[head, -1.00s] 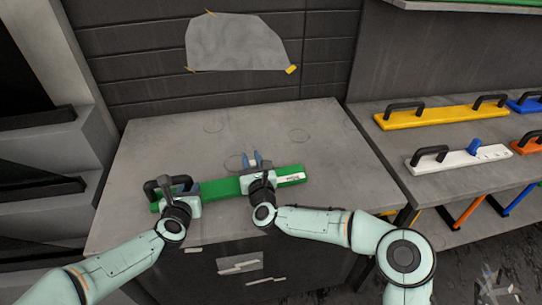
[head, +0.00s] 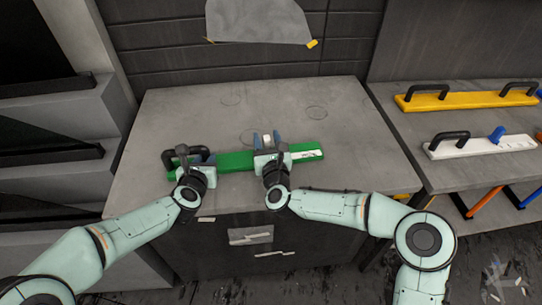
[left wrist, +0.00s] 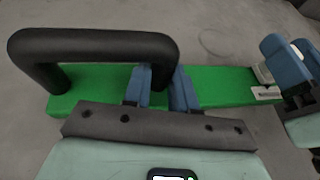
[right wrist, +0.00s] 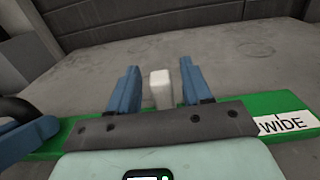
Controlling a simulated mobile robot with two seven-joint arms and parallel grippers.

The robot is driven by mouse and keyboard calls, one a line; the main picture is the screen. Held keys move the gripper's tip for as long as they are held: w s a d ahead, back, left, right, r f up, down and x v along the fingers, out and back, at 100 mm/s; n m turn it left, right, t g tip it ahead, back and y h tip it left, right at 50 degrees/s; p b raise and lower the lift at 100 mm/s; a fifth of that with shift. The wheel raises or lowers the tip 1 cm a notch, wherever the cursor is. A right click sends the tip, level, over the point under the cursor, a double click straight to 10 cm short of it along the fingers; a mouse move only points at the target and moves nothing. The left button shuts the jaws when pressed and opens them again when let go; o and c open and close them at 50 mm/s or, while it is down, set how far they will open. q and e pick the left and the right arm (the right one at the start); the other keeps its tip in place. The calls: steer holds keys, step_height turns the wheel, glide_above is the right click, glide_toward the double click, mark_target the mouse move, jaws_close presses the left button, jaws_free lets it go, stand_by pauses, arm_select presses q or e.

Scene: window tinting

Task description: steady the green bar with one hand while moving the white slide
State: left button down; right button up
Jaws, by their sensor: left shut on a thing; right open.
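The green bar (head: 237,161) lies on the grey table top, with a black handle (left wrist: 92,45) at its left end and a white label reading "WIDE" (right wrist: 286,125) at its right. My left gripper (head: 197,156) is shut on the black handle at its right leg, which shows between the blue fingers (left wrist: 160,88) in the left wrist view. The white slide (right wrist: 160,88) stands up from the bar near its middle. My right gripper (right wrist: 162,85) is open, with one blue finger on each side of the slide and a gap on both sides.
The grey table top (head: 360,130) is clear around the bar. On a shelf to the right lie a yellow bar (head: 460,101) and a white bar (head: 480,147) with a blue slide (head: 497,134). A grey sheet (head: 258,20) is taped to the back wall.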

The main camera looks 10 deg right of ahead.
arm_select(q)
steer(key=shift+r, duration=0.15)
arm_select(e)
steer(key=s, duration=0.9)
steer(key=shift+s+d, duration=0.35)
arm_select(q)
steer(key=shift+c, duration=1.7)
jaws_free()
steer(key=shift+s, duration=0.1)
steer(key=shift+v, duration=2.9)
steer(key=shift+r, duration=2.95)
steer(key=shift+s+f, duration=0.1)
